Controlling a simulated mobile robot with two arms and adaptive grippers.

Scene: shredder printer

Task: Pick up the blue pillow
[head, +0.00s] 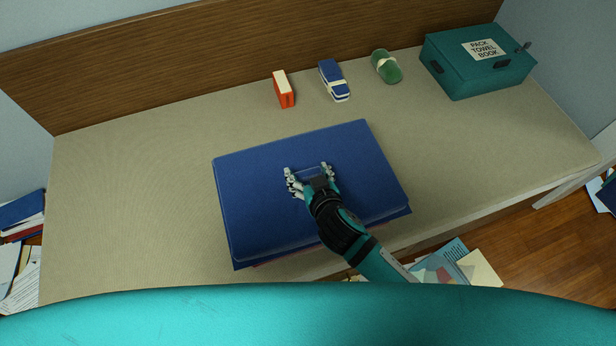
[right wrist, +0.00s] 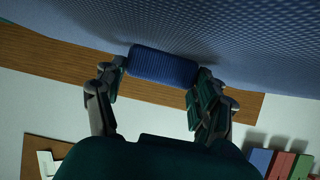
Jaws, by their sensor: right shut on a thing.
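The blue pillow (head: 255,195) is a wide, flat blue rectangle lying on the beige bench top (head: 130,200) in the head view. My right gripper (head: 308,170) reaches over its near edge to the middle of its upper face. In the right wrist view the gripper (right wrist: 160,68) has its fingers on either side of a raised ridge of blue fabric (right wrist: 162,66) and is shut on it. The pillow's blue surface (right wrist: 240,40) fills the top of that view. I cannot tell whether the pillow is lifted. My left gripper is not in view.
Behind the pillow stand an orange-red box (head: 284,90), a blue-and-white bundle (head: 334,80), a green roll (head: 386,67) and a teal case (head: 478,62) labelled "PACK TOWEL BOOK". A wooden backboard (head: 200,45) closes the rear. The bench left of the pillow is clear. Papers (head: 450,265) lie below its front edge.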

